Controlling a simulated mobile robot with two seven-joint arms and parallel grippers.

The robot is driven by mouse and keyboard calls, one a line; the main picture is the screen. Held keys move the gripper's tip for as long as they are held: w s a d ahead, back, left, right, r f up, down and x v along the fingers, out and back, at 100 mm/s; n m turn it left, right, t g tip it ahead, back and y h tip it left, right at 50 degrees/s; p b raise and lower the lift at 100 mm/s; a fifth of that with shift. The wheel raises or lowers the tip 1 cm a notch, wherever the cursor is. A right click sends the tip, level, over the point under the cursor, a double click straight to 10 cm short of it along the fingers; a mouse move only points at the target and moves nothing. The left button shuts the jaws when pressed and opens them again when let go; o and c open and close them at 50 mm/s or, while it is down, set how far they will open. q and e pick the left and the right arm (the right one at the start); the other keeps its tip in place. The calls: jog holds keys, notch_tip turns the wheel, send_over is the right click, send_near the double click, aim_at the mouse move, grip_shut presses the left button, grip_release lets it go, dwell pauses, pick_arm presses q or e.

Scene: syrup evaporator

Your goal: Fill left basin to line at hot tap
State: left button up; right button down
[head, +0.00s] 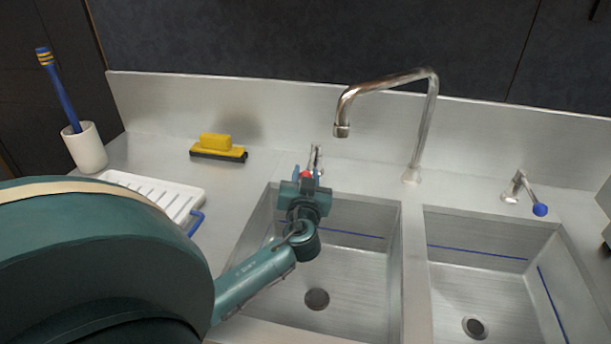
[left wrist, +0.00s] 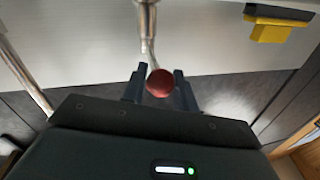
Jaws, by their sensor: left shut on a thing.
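My left gripper (head: 307,181) is at the hot tap handle behind the left basin and is shut on its red knob (head: 306,174). The red knob also shows between the fingers in the left wrist view (left wrist: 160,83). The metal stem of the hot tap (head: 316,156) rises just behind the gripper. The left basin (head: 356,268) shows a bare bottom with an open-looking drain (head: 317,299) and a blue line (head: 352,234) on its back wall. I see no water in it. The spout (head: 343,130) hangs above the back of the left basin, with no stream visible. My right gripper is not in view.
The right basin (head: 478,285) has blue lines and a drain. A blue-knobbed tap (head: 540,209) stands behind it. A white rack (head: 150,192), a cup with a brush (head: 86,148) and a yellow-and-black scrubber (head: 217,148) are on the left counter.

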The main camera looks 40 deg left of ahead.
pick_arm(q)
grip_shut()
jog(key=shift+s+a+f+m+t+h+b, duration=0.2)
jog(key=shift+a+m+t+h+b, duration=0.1)
jog(key=shift+a+h, duration=0.15)
jog(key=shift+s+a+r+m+t+h+b, duration=0.1)
jog(key=shift+s+a+m+t+h+b, duration=0.1)
jog(key=shift+a+m+t+h, duration=0.5)
jog(key=shift+s+a+r+m+t+h+b, duration=0.1)
jog(key=shift+s+a+m+t+h+b, duration=0.15)
jog(key=shift+a+m+h, duration=0.7)
jog(key=shift+s+a+m+t+h+b, duration=0.15)
jog(key=shift+a+m+t+h, duration=0.35)
jog(key=shift+h, duration=0.7)
jog(key=shift+d, duration=0.1)
jog(key=o, duration=1)
grip_release()
jog(key=v, duration=0.7)
jog(key=shift+s+b, duration=0.2)
jog(key=shift+b, duration=0.1)
